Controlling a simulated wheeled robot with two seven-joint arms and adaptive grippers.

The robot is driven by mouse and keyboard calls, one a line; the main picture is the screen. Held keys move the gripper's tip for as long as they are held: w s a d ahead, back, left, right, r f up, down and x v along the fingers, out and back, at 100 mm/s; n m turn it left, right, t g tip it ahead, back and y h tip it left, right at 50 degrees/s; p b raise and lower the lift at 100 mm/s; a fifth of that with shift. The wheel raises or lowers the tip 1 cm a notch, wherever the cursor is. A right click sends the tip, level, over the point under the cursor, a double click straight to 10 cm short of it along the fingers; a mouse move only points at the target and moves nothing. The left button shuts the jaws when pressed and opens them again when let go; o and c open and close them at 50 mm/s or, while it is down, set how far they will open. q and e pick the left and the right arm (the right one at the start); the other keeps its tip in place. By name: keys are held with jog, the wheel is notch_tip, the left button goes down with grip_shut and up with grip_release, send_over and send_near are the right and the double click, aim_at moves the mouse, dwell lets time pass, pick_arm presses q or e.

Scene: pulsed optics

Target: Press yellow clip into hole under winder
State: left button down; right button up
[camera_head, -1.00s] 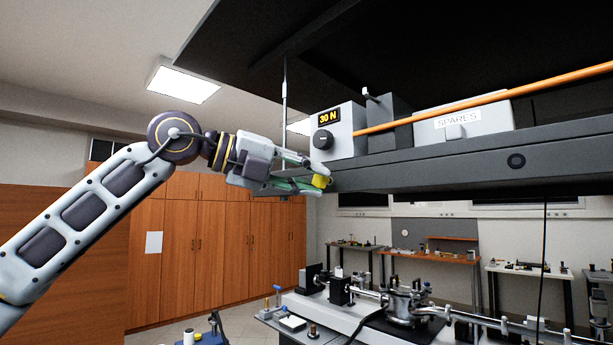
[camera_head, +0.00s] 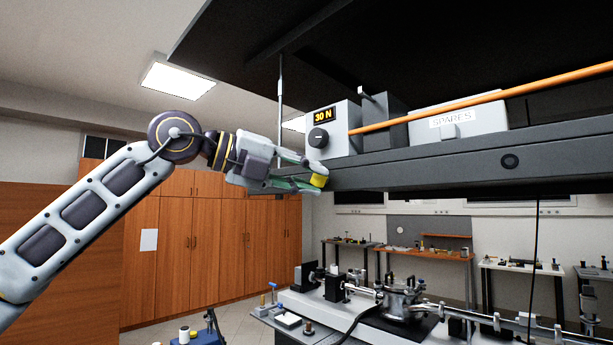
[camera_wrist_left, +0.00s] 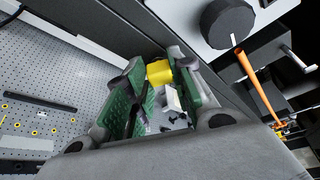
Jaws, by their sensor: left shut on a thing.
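The yellow clip (camera_head: 319,180) is between the fingertips of my left gripper (camera_head: 314,177), which is shut on it. The clip also shows in the left wrist view (camera_wrist_left: 159,73), between the green finger pads. It is close to the left end of the grey overhead beam (camera_head: 420,172); I cannot tell whether it touches. The winder, a grey box (camera_head: 338,143) with a "30 N" display and a dark knob (camera_head: 318,138), stands on that end of the beam. No hole under the winder is visible. My right gripper is not in view.
A grey box marked "SPARES" (camera_head: 462,120) and an orange rod (camera_head: 480,97) are above the beam. A black panel (camera_head: 400,45) hangs overhead. A bench with optics (camera_head: 400,305) stands below. Air left of the beam is free apart from my arm.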

pick_arm(q)
jog(key=shift+w+d, duration=0.25)
jog(key=shift+w, duration=0.1)
jog(key=c, duration=1.1)
grip_release()
jog(key=shift+c, duration=0.2)
jog(key=v, duration=1.2)
jog(key=shift+s, duration=0.1)
jog(key=shift+s+a+b, duration=0.3)
jog(key=shift+s+a, duration=1.1)
